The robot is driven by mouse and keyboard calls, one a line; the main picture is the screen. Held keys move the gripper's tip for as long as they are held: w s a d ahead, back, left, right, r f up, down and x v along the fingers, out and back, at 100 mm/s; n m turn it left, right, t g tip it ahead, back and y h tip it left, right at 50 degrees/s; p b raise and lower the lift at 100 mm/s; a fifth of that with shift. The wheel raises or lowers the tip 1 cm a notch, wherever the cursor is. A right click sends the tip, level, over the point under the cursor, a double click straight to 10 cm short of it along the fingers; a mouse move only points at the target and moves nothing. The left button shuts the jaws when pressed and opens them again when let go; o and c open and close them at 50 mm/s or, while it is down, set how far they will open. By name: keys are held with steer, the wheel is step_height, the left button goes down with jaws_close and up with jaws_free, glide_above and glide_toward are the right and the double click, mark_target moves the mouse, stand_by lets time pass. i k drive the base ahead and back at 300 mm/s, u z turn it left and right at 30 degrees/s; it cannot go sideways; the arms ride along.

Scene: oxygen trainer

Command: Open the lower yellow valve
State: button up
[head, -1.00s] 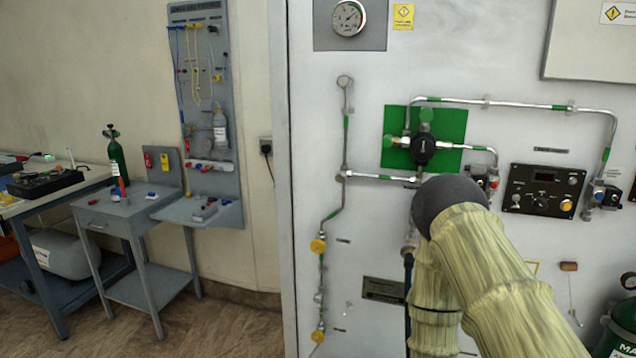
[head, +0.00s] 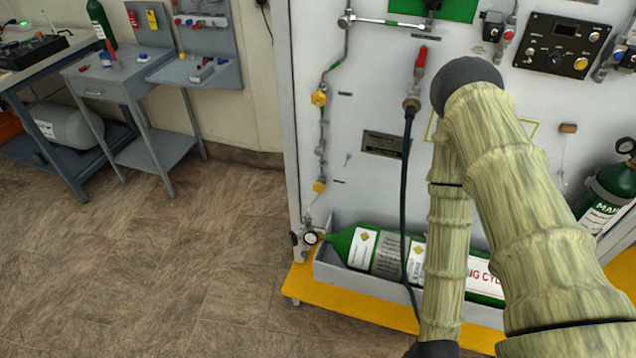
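The lower yellow valve (head: 319,186) is a small yellow knob on the thin vertical pipe at the left side of the white panel (head: 390,75). The upper yellow valve (head: 318,98) is on the same pipe above it. Both are in clear view; whether they are open or closed cannot be told. My arm covers the right middle of the head view, and its lower part runs down to the bottom edge, right of the valves. My gripper is not in view.
A green cylinder (head: 343,243) lies in a grey tray on a yellow base (head: 345,301) below the valves. A dark hose (head: 404,200) hangs between the valves and my arm. The floor left of the panel is clear. Grey tables (head: 110,80) stand at the left.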

mark_target(318, 187)
steer(key=k, duration=0.5)
steer(key=u, duration=1.8)
steer(key=i, duration=1.05)
steer(key=z, duration=1.85)
